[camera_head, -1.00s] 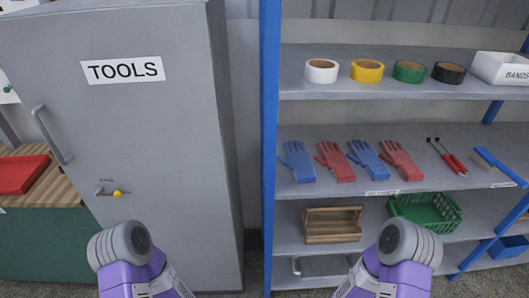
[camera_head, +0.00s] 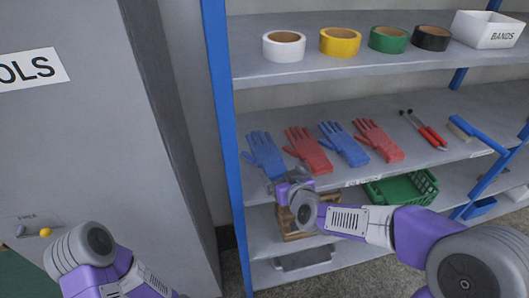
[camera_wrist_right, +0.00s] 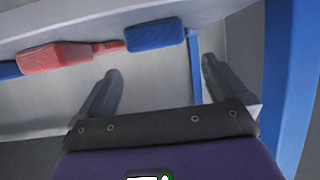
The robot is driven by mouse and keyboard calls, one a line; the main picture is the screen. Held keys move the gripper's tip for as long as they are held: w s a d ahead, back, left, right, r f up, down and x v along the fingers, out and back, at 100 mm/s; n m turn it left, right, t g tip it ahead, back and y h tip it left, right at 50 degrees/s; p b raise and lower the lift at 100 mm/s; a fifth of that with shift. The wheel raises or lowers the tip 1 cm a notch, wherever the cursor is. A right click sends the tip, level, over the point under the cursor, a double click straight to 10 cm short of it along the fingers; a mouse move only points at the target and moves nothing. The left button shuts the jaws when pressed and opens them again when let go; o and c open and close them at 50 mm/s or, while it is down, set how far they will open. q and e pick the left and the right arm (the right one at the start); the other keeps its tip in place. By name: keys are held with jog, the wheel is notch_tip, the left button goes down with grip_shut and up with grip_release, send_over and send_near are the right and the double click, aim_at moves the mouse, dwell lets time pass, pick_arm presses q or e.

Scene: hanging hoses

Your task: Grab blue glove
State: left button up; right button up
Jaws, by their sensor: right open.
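Two blue gloves lie on the middle shelf, alternating with two red ones. The leftmost blue glove (camera_head: 264,152) is beside the blue post; the other blue glove (camera_head: 344,143) lies between the red gloves. My right gripper (camera_head: 279,184) is at the shelf's front edge, just below the leftmost blue glove's cuff. In the right wrist view my right gripper (camera_wrist_right: 161,68) is open with nothing between its fingers, and the end of a blue glove (camera_wrist_right: 153,34) shows beyond them. My left arm is at the lower left; its gripper is not visible.
Red gloves (camera_head: 307,150) lie close beside the blue ones. The blue post (camera_head: 222,110) stands left of the shelf. Tape rolls (camera_head: 340,41) are on the shelf above. A green basket (camera_head: 402,190) and a wooden box (camera_head: 290,232) are below. A grey cabinet (camera_head: 90,130) stands left.

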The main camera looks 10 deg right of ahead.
aim_at(275, 166)
jog(key=shift+w+f, duration=0.3)
jog(key=shift+w, duration=0.05)
jog(key=b+x, duration=0.2)
jog(key=x, duration=0.2)
jog(key=shift+w+f+b, duration=0.15)
jog(key=shift+f+b, duration=0.1)
jog(key=shift+b, duration=0.1)
jog(key=shift+w, duration=0.3)
jog(key=shift+c, duration=0.5)
jog(key=c, duration=0.8)
